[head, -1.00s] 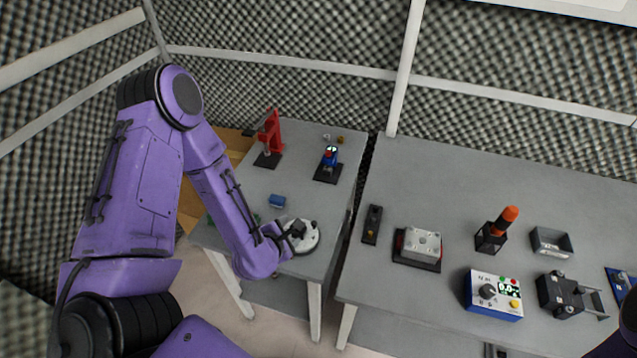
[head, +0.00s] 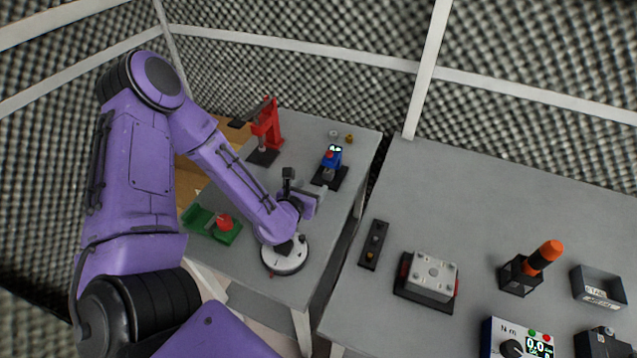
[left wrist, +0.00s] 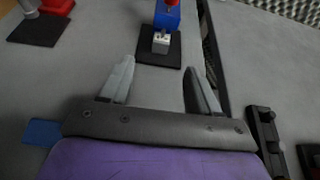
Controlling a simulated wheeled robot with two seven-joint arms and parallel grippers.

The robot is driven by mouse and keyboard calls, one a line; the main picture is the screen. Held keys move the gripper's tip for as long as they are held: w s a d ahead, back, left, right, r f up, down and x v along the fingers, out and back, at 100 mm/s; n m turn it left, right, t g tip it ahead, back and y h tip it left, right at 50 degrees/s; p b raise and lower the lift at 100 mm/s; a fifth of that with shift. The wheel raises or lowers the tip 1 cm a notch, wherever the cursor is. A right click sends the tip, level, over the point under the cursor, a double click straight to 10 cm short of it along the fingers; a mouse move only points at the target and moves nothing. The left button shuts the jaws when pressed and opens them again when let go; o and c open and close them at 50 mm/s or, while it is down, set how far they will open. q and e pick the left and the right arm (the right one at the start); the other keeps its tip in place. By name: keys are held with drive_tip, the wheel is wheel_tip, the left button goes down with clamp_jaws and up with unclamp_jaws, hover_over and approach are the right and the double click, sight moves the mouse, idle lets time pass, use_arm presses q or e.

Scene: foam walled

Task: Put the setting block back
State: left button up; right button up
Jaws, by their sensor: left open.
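The blue gauge (head: 333,156) with a lit display stands on a black base plate toward the back of the left table. A small pale grey block (left wrist: 161,43), which looks like the setting block, sits on that plate under the gauge in the left wrist view. My left gripper (head: 314,196) is over the table just in front of the gauge. In the left wrist view its jaws (left wrist: 158,62) are apart and empty, pointing at the block and short of it. A flat blue piece (left wrist: 42,132) lies at lower left there; my arm hides it in the head view. My right gripper is out of view.
A red press (head: 268,127) stands left of the gauge. A green fixture (head: 205,222) with a red knob and a round white-topped device (head: 286,257) are near my forearm. A gap separates the right table (head: 430,200), which holds several devices.

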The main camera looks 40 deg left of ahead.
sight(327, 176)
use_arm(q)
drive_tip(key=shift+f, duration=0.55)
drive_tip(key=shift+w, duration=0.35)
drive_tip(key=shift+d, duration=0.1)
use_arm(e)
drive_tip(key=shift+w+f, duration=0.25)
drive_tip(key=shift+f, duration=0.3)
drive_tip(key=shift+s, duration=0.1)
use_arm(q)
drive_tip(key=shift+w, duration=0.3)
drive_tip(key=p+x, duration=0.1)
drive_tip(key=x, duration=0.8)
drive_tip(key=shift+w+f, duration=0.25)
drive_tip(key=shift+w, duration=0.05)
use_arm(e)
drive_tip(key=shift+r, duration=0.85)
